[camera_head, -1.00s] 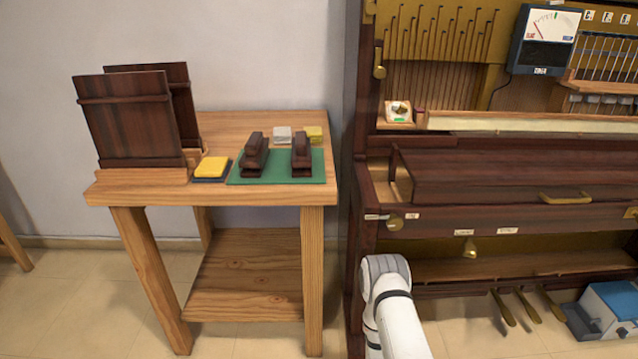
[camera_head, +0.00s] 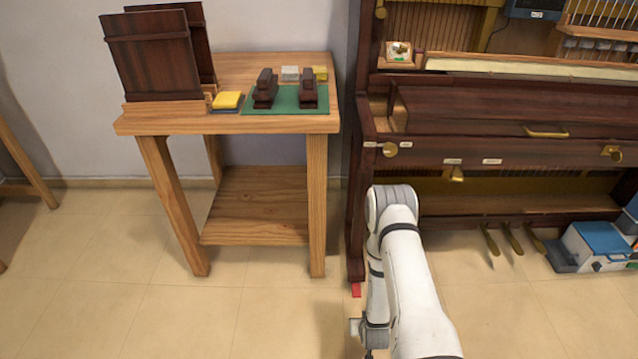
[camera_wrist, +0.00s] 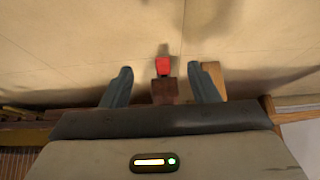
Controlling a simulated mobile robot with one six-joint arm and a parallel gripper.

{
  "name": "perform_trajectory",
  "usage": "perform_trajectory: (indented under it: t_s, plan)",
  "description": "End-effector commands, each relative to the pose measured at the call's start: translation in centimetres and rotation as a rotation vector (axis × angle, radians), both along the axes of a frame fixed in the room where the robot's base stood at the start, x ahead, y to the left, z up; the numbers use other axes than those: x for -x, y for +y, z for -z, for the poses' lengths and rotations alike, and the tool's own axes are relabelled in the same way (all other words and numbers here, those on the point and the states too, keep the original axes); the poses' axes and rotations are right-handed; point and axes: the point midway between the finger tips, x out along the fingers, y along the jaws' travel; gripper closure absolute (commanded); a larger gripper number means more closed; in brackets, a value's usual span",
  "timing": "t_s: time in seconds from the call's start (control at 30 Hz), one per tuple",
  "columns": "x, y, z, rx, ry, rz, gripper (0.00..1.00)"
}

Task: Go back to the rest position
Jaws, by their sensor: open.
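My gripper (camera_wrist: 162,82) shows in the wrist view with its two grey fingers spread apart and nothing held between them. A small red block (camera_wrist: 163,66) and a dark brown piece behind it appear between the fingers in the picture, but they are down at floor level. The same red block (camera_head: 356,289) lies on the floor at the foot of the piano's left leg in the head view. My white arm is folded in front of the piano (camera_head: 500,110); its fingers cannot be made out in the head view.
A wooden table (camera_head: 180,122) at left carries dark panels (camera_head: 155,55), a yellow block (camera_head: 227,99) and a green mat (camera_head: 285,110) with two dark brown blocks. A blue and white box (camera_head: 597,243) stands near the pedals at right. The tiled floor in front of the table is clear.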

Motion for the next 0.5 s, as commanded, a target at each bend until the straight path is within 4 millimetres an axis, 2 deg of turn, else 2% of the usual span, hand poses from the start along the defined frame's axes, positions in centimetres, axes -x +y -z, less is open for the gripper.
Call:
perform_trajectory:
  t_s: [0.03,0.17,0.27,0.37,0.5]
  plan:
    - [-0.7,0.0,-1.6,0.000,-0.001,0.000,0.45]
    - [-2.1,0.0,-4.9,-0.001,0.010,0.001,0.45]
    - [-3.2,0.0,-8.1,-0.001,0.022,0.001,0.45]
    - [-4.6,0.0,-12.5,-0.001,0.036,0.002,0.45]
    - [-6.3,-0.1,-20.6,-0.002,0.064,0.001,0.45]
